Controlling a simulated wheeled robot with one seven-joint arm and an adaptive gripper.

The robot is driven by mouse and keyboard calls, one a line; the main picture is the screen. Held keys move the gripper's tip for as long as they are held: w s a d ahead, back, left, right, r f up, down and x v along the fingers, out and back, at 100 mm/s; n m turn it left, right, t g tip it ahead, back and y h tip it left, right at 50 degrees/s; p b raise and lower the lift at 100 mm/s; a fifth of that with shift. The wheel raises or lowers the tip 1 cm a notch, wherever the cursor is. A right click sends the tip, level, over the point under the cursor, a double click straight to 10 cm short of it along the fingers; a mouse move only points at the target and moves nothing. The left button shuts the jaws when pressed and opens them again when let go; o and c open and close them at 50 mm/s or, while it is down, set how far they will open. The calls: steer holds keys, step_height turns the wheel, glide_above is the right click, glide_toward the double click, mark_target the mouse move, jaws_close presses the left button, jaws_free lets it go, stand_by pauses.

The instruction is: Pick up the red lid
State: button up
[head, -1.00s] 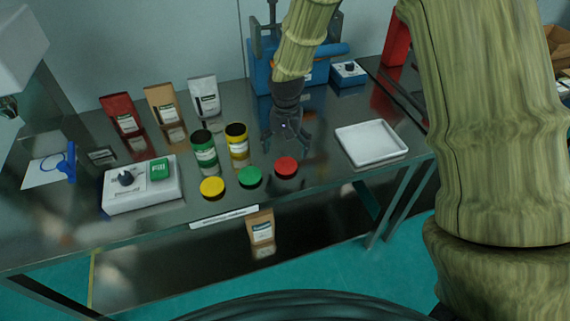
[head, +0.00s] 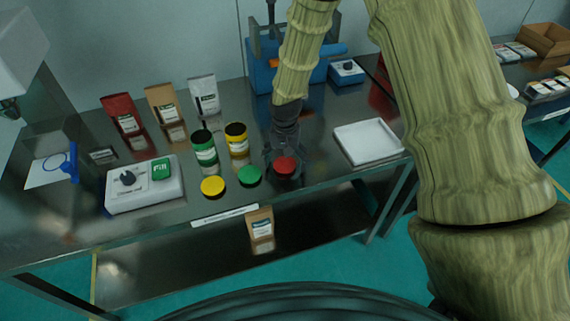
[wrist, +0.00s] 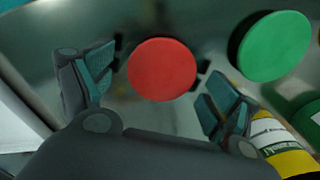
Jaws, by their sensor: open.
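The red lid (head: 285,165) lies on the metal table near its front edge, at the right end of a row of lids. In the wrist view the red lid (wrist: 162,69) sits between the fingertips of my open gripper (wrist: 160,78), with a dark gap on the left side and the right fingertip very close to its edge. In the head view my gripper (head: 284,160) is low over the table, just behind and around the lid. I cannot tell whether a finger touches it.
A green lid (head: 250,175) lies close on the left, then a yellow lid (head: 213,186). Green (head: 204,148) and yellow (head: 237,140) open cans stand behind them. A white tray (head: 367,142) is to the right. A control box with a Fill button (head: 145,185) is at left.

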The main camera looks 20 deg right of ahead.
steer(key=c, duration=0.9)
steer(key=shift+o, duration=0.2)
